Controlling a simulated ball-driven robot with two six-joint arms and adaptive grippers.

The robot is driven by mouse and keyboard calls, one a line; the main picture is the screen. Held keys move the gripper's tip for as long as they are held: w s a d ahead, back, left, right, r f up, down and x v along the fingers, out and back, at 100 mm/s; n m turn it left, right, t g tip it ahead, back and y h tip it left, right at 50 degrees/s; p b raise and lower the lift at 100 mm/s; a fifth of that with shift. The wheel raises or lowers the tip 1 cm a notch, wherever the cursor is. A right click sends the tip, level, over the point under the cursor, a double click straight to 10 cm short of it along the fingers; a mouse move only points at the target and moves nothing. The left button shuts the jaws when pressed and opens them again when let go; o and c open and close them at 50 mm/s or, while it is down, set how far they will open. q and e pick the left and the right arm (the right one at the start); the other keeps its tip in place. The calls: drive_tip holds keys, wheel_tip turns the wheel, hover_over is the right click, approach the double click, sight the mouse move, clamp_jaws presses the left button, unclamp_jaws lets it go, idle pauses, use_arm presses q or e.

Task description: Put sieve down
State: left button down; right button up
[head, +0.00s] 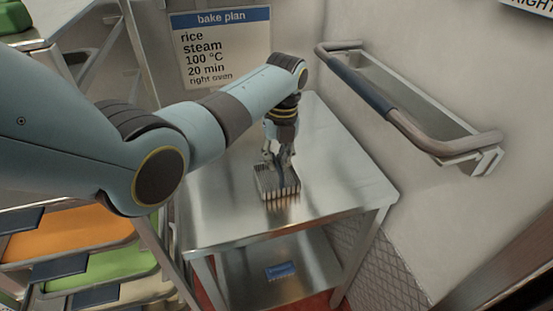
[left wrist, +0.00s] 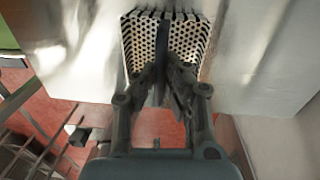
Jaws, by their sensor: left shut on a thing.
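The sieve (head: 284,190) is a small metal basket with slotted sides. It is upright at the steel table's top (head: 330,185), and I cannot tell whether it rests on the surface or hangs just above it. My left gripper (head: 278,163) points down from above and is shut on the sieve. In the left wrist view, the perforated sieve (left wrist: 190,38) shows beyond the fingers of my left gripper (left wrist: 163,85), which hide part of it. My right gripper is not in view.
The tabletop around the sieve is clear. A blue item (head: 280,270) lies on the lower shelf. A wall rail (head: 400,115) runs along the right. A bake plan sign (head: 222,48) stands behind. Orange (head: 70,235) and green trays sit in a rack at lower left.

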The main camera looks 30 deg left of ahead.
use_arm(q)
drive_tip(key=c, duration=1.9)
unclamp_jaws()
drive_tip(key=shift+f, duration=0.2)
drive_tip(key=o, duration=0.4)
drive_tip(key=shift+w, duration=0.1)
drive_tip(key=shift+o, duration=0.2)
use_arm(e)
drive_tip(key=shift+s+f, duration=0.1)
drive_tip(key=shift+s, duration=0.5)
use_arm(q)
drive_tip(key=shift+r, duration=0.1)
drive_tip(key=shift+r, duration=0.25)
wheel_tip(320, 180, up, 12)
drive_tip(key=shift+w+d+f, duration=0.15)
drive_tip(key=shift+w+d, duration=0.15)
drive_tip(key=shift+w, duration=0.05)
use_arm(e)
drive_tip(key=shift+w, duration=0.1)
use_arm(q)
drive_tip(key=shift+s+f, duration=0.1)
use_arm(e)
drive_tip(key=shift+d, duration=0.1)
